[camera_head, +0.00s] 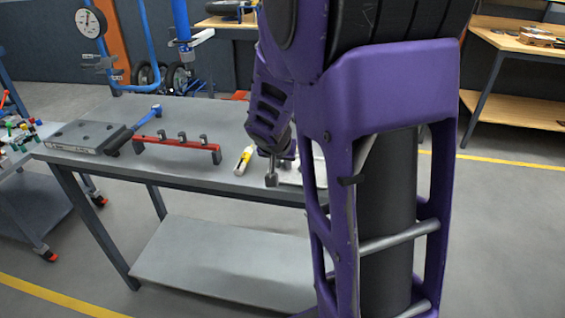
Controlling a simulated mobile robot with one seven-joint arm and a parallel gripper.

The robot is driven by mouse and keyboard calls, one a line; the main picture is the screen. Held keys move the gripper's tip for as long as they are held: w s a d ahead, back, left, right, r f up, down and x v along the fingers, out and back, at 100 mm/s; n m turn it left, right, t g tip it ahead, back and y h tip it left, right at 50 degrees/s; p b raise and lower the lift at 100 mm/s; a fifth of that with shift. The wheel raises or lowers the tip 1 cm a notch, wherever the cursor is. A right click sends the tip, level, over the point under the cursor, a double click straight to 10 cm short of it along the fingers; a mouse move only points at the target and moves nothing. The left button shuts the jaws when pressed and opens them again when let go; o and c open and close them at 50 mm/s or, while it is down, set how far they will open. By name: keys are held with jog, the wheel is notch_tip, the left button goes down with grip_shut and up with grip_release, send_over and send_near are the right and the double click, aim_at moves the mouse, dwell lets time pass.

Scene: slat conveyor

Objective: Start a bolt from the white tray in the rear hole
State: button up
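My gripper (272,172) is at the end of my purple arm, low over the front right part of the grey workbench (200,115). Its fingers are small and partly hidden, so I cannot tell whether they are open or shut or hold a bolt. A white surface (291,177), perhaps the white tray, shows just right of the gripper. My arm hides most of it, and I see no bolts. A flat grey plate (84,136) with dark holes lies at the bench's left end, well away from my gripper. Which hole is the rear one is unclear.
A red bar with upright hooks (178,147) lies between the plate and my gripper. A blue-handled tool (135,130) lies beside the plate. A small yellow-and-white bottle (243,160) is just left of my gripper. The bench's back middle is clear.

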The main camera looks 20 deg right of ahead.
grip_shut()
jog(key=shift+r+p, duration=1.7)
jog(key=shift+r, duration=0.75)
